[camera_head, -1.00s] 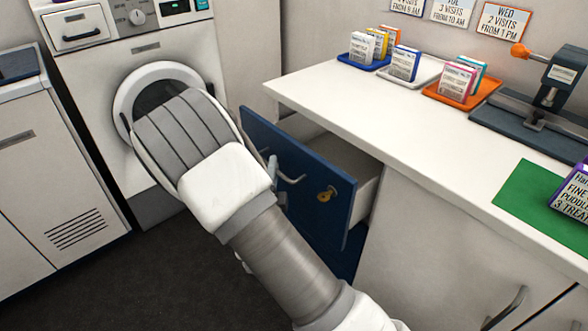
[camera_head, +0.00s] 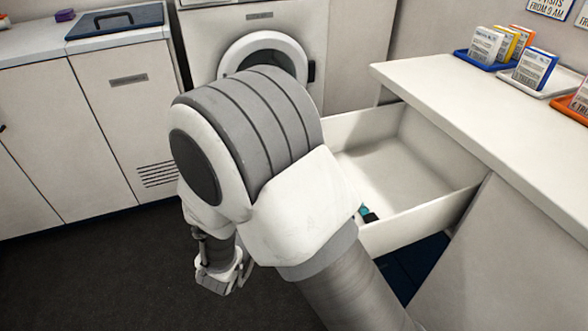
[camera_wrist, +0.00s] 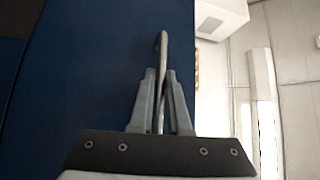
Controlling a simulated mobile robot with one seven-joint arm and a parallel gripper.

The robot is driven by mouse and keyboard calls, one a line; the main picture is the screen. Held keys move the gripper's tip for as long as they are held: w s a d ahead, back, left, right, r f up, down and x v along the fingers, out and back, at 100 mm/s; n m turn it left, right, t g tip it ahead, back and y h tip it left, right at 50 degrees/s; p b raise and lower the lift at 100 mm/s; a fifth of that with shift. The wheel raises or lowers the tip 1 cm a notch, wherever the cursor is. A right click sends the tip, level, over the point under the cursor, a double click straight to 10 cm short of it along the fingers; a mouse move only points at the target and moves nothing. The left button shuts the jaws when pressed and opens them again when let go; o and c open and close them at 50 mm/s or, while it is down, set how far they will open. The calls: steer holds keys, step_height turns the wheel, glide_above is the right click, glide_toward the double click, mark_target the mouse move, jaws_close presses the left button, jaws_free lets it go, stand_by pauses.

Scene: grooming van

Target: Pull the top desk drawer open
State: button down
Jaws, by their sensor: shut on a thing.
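The top desk drawer (camera_head: 420,218) is pulled well out from under the white desk (camera_head: 480,125) in the head view. Its pale inside shows, with a small dark and teal item (camera_head: 369,213) near the front. My arm hides its blue front there. In the wrist view the blue drawer front (camera_wrist: 100,75) fills the left side. My gripper (camera_wrist: 160,78) is shut on the thin metal handle (camera_wrist: 163,48), which stands between its two grey fingers. The fingertips are not clearly seen in the head view.
A white washing machine (camera_head: 330,40) stands behind the drawer, with pale cabinets (camera_head: 115,125) to the left. Trays of small boxes (camera_head: 485,45) stand on the desk. Dark floor (camera_head: 90,270) is clear on the left.

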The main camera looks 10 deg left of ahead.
steer(key=shift+s+a, duration=0.15)
steer(key=shift+a, duration=0.25)
steer(key=c, duration=0.9)
jaws_free()
steer(key=shift+s, duration=0.1)
steer(key=p+v, duration=0.2)
steer(key=v, duration=1.5)
steer(key=shift+s+d+p, duration=0.1)
steer(key=shift+s+p, duration=0.05)
steer(key=shift+p, duration=0.2)
